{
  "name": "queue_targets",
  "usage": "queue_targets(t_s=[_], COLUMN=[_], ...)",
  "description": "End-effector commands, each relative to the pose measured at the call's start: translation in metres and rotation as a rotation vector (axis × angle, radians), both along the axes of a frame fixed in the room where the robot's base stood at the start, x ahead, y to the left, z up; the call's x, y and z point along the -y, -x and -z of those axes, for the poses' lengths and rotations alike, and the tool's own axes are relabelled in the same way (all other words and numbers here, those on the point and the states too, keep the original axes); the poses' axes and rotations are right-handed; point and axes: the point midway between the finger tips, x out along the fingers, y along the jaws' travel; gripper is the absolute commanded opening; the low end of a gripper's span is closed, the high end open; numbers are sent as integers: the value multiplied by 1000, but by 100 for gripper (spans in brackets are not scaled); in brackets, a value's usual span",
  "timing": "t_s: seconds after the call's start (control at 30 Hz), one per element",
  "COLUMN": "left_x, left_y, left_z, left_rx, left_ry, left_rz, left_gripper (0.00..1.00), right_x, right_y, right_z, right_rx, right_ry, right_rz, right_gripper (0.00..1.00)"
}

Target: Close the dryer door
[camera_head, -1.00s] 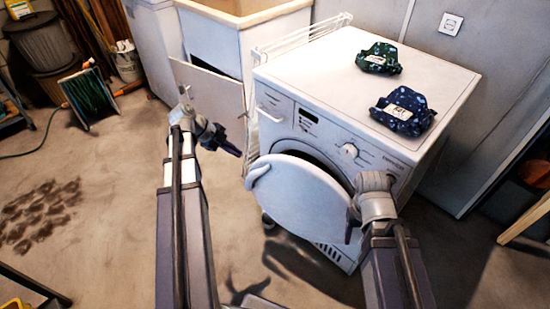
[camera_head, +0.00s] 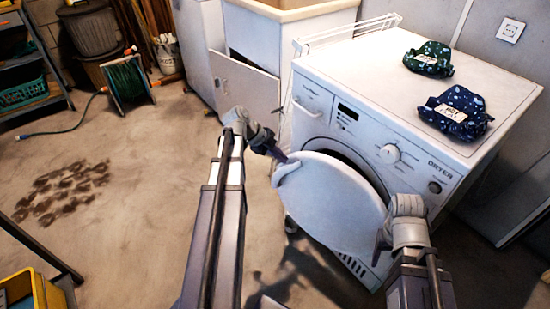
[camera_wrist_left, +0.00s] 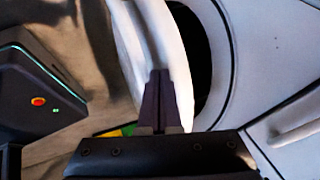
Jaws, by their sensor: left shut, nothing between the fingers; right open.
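The white dryer (camera_head: 330,92) stands right of centre in the head view. Its round door (camera_head: 335,205) is hinged open and sticks out toward me, with the dark drum opening showing behind it. My left gripper (camera_head: 284,157) is shut and empty, its tips at the upper left rim of the door by the handle bulge. In the left wrist view the closed fingers (camera_wrist_left: 166,98) overlap the white door rim (camera_wrist_left: 138,60); I cannot tell whether they touch it. My right gripper (camera_head: 380,246) is open at the door's right side, partly hidden by its own wrist.
A green patterned cloth item (camera_head: 428,60) and a blue one (camera_head: 456,112) lie on the dryer top. A white cabinet with an open panel (camera_head: 243,88) stands left of the dryer. A yellow crate (camera_head: 38,290) is at the lower left.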

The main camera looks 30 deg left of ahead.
Motion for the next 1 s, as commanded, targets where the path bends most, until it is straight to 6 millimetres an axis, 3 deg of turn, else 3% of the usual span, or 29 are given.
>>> queue_targets(t_s=[0.13,0.57,0.67,0.8,1.0], left_x=[4,5,4,8,20], left_y=[-3,-6,-21,-61,-104], left_z=[8,8,8,8,8], left_rx=[0,0,0,0,0], left_ry=[0,0,0,1,0], left_rz=[0,2,29,113,221], left_gripper=[0,0,0,0,0], right_x=[0,0,0,0,0], right_y=[0,0,0,0,0], right_z=[8,8,8,8,8], right_rx=[1,1,1,1,1], right_ry=[2,2,2,2,2], right_rz=[0,0,0,0,0], right_gripper=[59,59,59,59,59])
